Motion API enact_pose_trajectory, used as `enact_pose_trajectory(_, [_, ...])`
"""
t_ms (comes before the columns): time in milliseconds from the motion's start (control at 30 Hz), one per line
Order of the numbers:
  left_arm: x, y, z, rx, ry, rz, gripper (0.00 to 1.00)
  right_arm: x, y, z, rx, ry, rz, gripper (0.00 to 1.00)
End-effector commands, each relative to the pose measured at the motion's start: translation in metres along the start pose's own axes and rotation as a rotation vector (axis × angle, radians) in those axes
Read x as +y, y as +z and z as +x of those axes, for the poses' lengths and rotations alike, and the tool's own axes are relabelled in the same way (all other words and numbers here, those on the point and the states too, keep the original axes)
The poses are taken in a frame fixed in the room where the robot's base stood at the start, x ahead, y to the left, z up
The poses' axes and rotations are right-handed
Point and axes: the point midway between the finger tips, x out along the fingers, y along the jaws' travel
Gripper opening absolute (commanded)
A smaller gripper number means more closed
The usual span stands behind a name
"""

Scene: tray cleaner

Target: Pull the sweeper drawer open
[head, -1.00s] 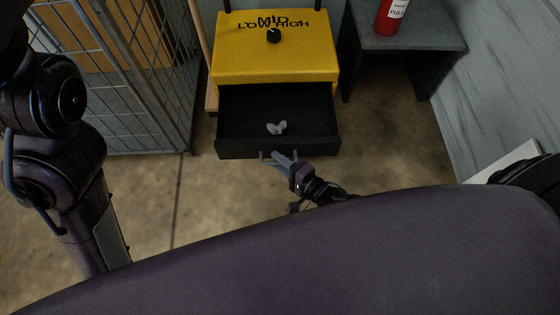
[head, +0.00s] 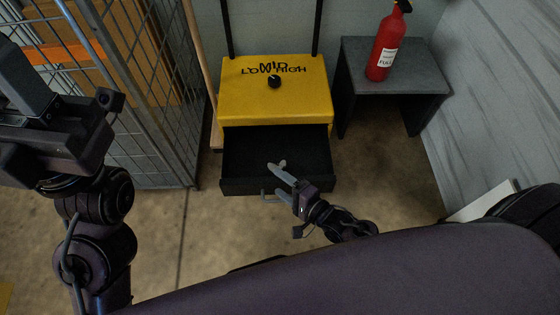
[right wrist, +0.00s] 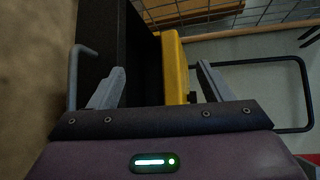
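The yellow sweeper (head: 290,105) stands against the back wall, with its dark drawer (head: 315,155) pulled out and open at the front. The drawer's bar handle (head: 263,195) is on its front face; the handle also shows in the right wrist view (right wrist: 74,75). My right gripper (head: 277,181) is open and empty by the drawer front. In the right wrist view the handle lies left of both fingers, not between them. My left gripper (head: 30,110) is raised at the left; its fingertips are unclear.
A metal mesh cage (head: 150,100) stands left of the sweeper, with a wooden pole (head: 197,60) between. A grey side table (head: 405,85) with a red extinguisher (head: 385,48) stands at the right. The floor before the drawer is clear.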

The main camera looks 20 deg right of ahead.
Motion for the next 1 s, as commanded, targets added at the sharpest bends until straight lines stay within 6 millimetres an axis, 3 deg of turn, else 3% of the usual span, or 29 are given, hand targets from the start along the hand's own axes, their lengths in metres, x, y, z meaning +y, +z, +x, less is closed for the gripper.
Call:
enact_pose_trajectory(33, [-0.001,-0.001,0.014,-0.011,-0.005,-0.002,0.36,-0.047,0.004,0.005,-0.007,-0.048,-0.014,0.33])
enact_pose_trajectory(300, [-0.003,0.000,0.019,-0.039,-0.019,-0.007,0.36,-0.078,0.012,-0.003,-0.010,-0.036,-0.007,0.33])
enact_pose_trajectory(1000, [-0.003,0.000,0.017,-0.044,-0.022,-0.008,0.36,-0.081,0.014,-0.004,-0.012,-0.031,-0.005,0.33])
